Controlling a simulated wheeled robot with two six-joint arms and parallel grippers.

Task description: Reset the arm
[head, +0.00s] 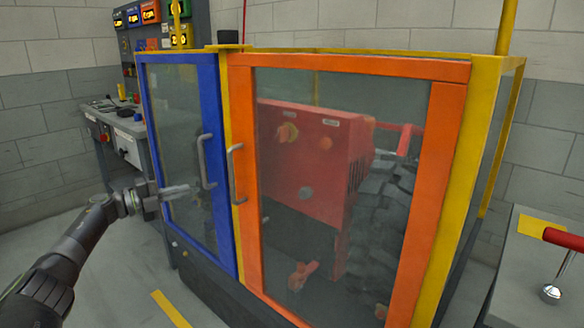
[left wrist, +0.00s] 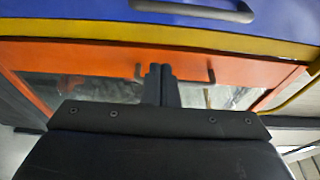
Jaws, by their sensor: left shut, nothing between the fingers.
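My left arm (head: 75,245) comes in from the lower left in the head view. Its gripper (head: 190,189) is in front of the blue-framed door (head: 225,215) of a guarded enclosure, a little left of that door's handle (head: 206,162). In the left wrist view the two fingers of the left gripper (left wrist: 161,72) are together with nothing between them. I cannot tell whether the fingertips touch the door. The orange-framed door (head: 420,215) stands beside the blue one, and both look closed. My right gripper is not in view.
A red machine (head: 308,165) stands behind the orange door's glass. A yellow post (head: 455,190) edges the enclosure. A workbench with coloured boxes (head: 130,140) is at the back left. A grey surface with a red-handled lever (head: 552,292) is at the right. Floor is open at the lower left.

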